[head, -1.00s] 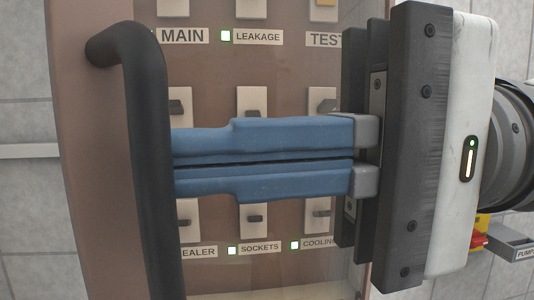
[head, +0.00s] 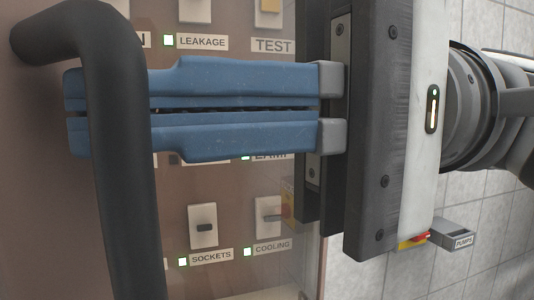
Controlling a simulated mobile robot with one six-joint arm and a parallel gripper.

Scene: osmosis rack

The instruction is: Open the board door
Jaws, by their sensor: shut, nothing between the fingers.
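The board door (head: 35,180) is a tinted, see-through brown panel with switches and labels showing behind it. Its black bar handle (head: 125,200) runs up the left side of the head view and bends left at the top. My gripper (head: 74,115) has blue fingers lying level, shut together with only a thin dark line between them. The fingers pass behind the handle, and their tips show on its left side. The handle hides part of the fingers. I cannot tell whether they touch the handle or whether the door is ajar.
Behind the door are a COOLING switch (head: 268,217) and a SOCKETS switch (head: 203,226), with lit green indicators. A tiled wall (head: 480,215) lies beyond.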

